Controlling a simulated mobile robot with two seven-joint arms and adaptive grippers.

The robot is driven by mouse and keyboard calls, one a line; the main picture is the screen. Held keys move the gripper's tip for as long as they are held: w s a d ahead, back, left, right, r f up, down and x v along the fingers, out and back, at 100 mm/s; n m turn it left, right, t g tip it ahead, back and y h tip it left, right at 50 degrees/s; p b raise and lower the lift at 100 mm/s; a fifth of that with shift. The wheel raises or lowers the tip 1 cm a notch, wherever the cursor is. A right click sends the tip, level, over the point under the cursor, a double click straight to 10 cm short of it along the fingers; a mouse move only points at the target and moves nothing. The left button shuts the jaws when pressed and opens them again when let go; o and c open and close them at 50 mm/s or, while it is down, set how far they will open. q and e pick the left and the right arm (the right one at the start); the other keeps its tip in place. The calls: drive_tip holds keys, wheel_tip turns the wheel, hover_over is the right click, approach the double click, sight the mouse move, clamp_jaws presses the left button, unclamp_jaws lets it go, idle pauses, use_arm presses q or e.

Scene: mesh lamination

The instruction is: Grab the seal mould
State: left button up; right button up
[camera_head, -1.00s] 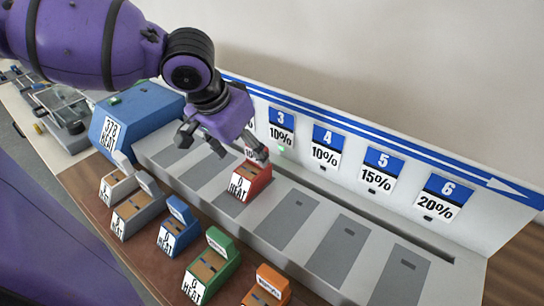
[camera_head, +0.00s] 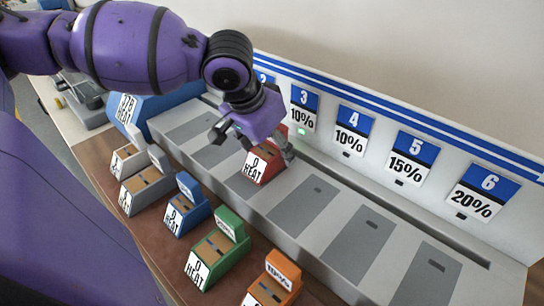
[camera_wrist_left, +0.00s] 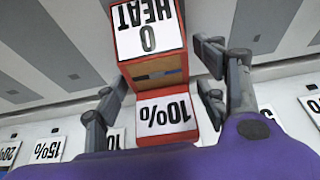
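A red block (camera_head: 265,164) with a white "0 HEAT" label and a "10%" label sits on the third grey panel of the long station. It fills the middle of the left wrist view (camera_wrist_left: 158,70). My left gripper (camera_head: 252,143) is open at the block's far, raised end. In the left wrist view its fingers (camera_wrist_left: 162,98) stand apart on both sides of the block, with gaps visible. The gripper hides part of the block in the head view. No label reads "seal mould", so I cannot tell which object that is. My right gripper is not in view.
White, grey (camera_head: 146,182), blue (camera_head: 183,207), green (camera_head: 217,250) and orange (camera_head: 273,283) blocks stand on the brown table. A blue "378 HEAT" box (camera_head: 170,107) stands left. A numbered backboard (camera_head: 330,115) rises behind the station. The panels right of the red block are empty.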

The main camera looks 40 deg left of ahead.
use_arm(q)
drive_tip(key=c, duration=1.4)
